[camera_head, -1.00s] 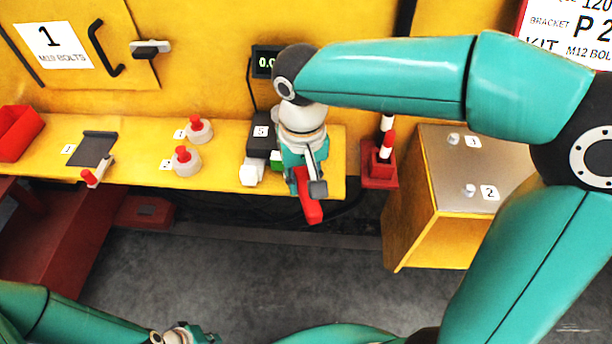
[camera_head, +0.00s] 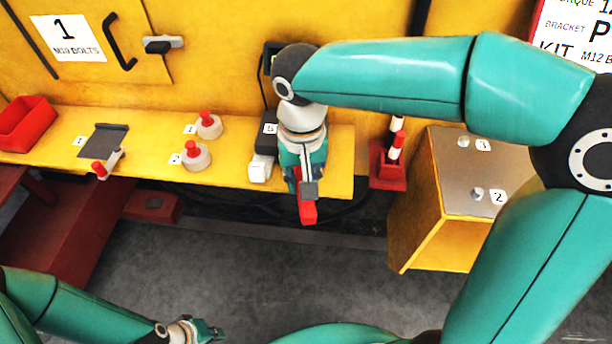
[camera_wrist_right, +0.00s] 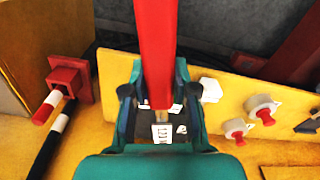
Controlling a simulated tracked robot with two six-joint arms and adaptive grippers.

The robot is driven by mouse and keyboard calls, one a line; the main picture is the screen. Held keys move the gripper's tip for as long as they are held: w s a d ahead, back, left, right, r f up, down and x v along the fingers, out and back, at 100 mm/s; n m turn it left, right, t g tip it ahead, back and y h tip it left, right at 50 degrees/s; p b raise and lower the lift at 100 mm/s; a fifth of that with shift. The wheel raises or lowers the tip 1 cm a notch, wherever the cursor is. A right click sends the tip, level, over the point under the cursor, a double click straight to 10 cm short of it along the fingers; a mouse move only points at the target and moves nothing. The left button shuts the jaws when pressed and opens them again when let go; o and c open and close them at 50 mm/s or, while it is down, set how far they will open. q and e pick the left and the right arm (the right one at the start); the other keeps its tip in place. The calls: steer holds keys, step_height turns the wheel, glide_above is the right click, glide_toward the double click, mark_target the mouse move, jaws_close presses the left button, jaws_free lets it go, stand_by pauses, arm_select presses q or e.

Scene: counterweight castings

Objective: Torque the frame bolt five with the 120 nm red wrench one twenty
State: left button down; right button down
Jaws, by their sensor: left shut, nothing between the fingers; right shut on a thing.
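My right gripper (camera_head: 307,180) is shut on the red wrench (camera_head: 308,212), over the front edge of the yellow bench. The wrench's red end sticks out past that edge. In the right wrist view the red wrench (camera_wrist_right: 154,45) runs between the fingers of my right gripper (camera_wrist_right: 155,100), and a white label (camera_wrist_right: 162,133) shows at its lower end. A dark block marked 5 (camera_head: 267,143) stands just left of the gripper; I cannot make out a bolt there. My left gripper (camera_head: 208,331) is shut and empty at the bottom, well away from the bench.
The bench (camera_head: 230,181) also carries two grey round pieces with red knobs (camera_head: 196,157), a dark plate (camera_head: 103,140) and a red bin (camera_head: 26,123). A red-and-white post (camera_head: 392,162) and a yellow cabinet (camera_head: 428,215) stand to the right.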

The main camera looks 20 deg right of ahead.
steer(key=shift+w+a, duration=0.25)
steer(key=shift+a, duration=0.15)
stand_by(0.3)
steer(key=shift+w+a+r+m, duration=0.1)
steer(key=shift+w+a+m, duration=0.15)
steer(key=shift+a+m, duration=0.4)
steer(key=shift+w+a, duration=0.15)
steer(key=shift+a, duration=0.1)
steer(key=shift+w+a+m+p, duration=0.3)
steer(key=shift+a+m, duration=0.25)
steer(key=shift+a, duration=0.05)
steer(key=shift+w+a, duration=0.1)
steer(key=shift+a, duration=0.05)
stand_by(0.6)
steer(key=shift+w+a+m, duration=0.3)
steer(key=shift+a+m, duration=0.2)
steer(key=shift+a, duration=0.05)
steer(key=shift+w+a, duration=0.1)
steer(key=shift+a, duration=0.05)
